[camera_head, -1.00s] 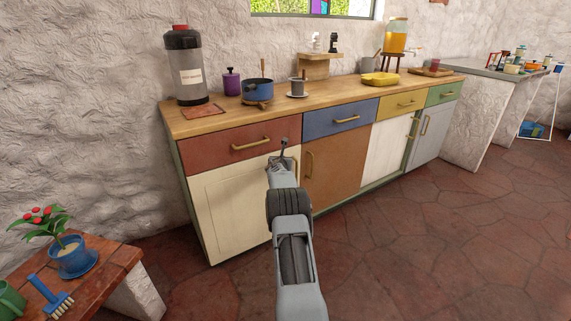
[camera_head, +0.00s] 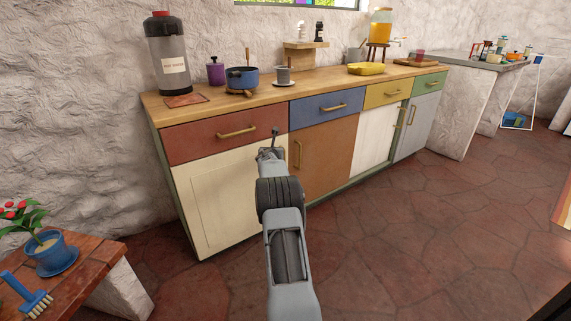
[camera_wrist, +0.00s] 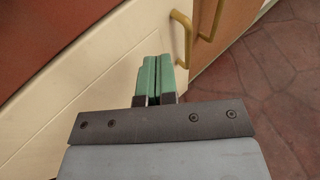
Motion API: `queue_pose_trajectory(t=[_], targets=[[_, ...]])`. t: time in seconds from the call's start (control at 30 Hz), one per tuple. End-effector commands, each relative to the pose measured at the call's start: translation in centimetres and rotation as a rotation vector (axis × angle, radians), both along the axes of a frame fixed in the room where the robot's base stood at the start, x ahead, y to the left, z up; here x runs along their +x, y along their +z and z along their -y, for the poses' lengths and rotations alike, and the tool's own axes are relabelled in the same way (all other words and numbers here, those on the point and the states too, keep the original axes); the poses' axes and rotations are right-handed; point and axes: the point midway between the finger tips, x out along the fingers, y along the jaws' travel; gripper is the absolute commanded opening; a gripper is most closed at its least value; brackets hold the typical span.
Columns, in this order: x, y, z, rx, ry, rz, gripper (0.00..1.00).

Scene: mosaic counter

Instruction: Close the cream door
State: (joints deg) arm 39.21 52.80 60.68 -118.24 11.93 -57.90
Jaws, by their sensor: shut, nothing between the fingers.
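The cream door (camera_head: 225,200) is the wide panel at the left end of the cabinet, under the red drawer. It looks flush or nearly flush with the cabinet front; my arm hides part of its right edge, so a small gap cannot be ruled out. In the wrist view the cream door (camera_wrist: 110,70) runs diagonally past the fingers, with its brass handle (camera_wrist: 182,35) just beyond them. My gripper (camera_head: 271,150) is in front of the door's upper right edge. In the wrist view its green fingers (camera_wrist: 156,72) are together and empty, close to the door; contact cannot be told.
The brown door (camera_head: 323,158) with its own brass handle (camera_head: 297,154) is just right of the cream door. The red drawer (camera_head: 215,137) is shut above. A small table (camera_head: 95,255) with a potted plant stands at the lower left. Stone floor (camera_head: 430,230) is clear on the right.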

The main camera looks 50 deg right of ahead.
Motion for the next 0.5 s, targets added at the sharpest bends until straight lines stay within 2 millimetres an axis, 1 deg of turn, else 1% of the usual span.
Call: queue_pose_trajectory(t=[0.03,0.07,0.1,0.3,0.5], targets=[[-0.6,-0.9,-0.1,-0.002,-0.002,0.002,0.0],[-1.0,-0.9,-0.2,-0.002,-0.003,0.001,0.0],[-1.7,-0.2,-0.3,-0.003,-0.004,0.002,0.0],[-4.7,1.0,-1.6,-0.002,0.006,0.001,0.0],[-7.3,2.0,-2.2,-0.001,0.007,0.001,0.0]])
